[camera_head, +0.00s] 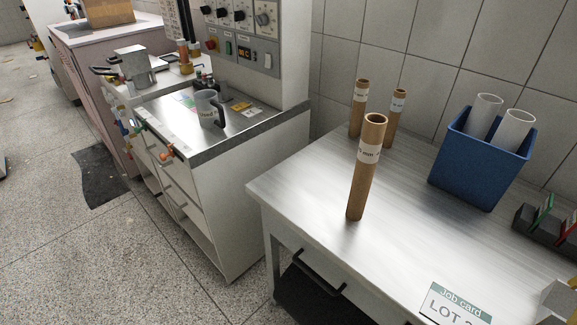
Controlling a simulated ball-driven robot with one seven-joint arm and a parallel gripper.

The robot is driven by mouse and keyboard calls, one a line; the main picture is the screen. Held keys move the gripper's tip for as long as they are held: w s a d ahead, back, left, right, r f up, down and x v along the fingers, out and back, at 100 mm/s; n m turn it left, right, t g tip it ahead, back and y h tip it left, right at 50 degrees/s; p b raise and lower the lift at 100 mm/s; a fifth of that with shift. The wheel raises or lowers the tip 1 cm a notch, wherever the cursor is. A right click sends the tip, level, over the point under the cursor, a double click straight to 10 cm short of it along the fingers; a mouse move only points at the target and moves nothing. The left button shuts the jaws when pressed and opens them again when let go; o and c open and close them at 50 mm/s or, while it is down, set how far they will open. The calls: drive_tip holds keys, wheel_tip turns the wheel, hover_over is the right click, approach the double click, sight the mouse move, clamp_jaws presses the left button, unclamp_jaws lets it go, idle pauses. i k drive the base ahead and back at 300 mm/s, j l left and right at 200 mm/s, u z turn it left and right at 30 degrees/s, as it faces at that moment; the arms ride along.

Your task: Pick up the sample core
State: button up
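A brown cardboard core (362,185) with a white label band stands upright near the left part of the metal table (300,195). Its label print is too small to read fully. Two thinner brown cores, one on the left (356,122) and one on the right (392,130), stand upright behind it near the tiled wall, also with pale labels. I cannot tell from the print which one is the sample core. My gripper is not in view.
A blue bin (462,168) holding two white tubes (487,112) stands at the right. A dark rack (545,228) is at the right edge. A job card (455,303) lies at the front. A cabinet with a grey mug (209,108) stands left, across a gap.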

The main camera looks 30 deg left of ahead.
sight(374, 124)
drive_tip(key=i+l+u, duration=0.15)
drive_tip(key=u, duration=0.2)
drive_tip(key=i+l+u, duration=0.15)
drive_tip(key=l+u, duration=0.2)
drive_tip(key=i+l+u, duration=0.1)
drive_tip(key=l+u, duration=0.3)
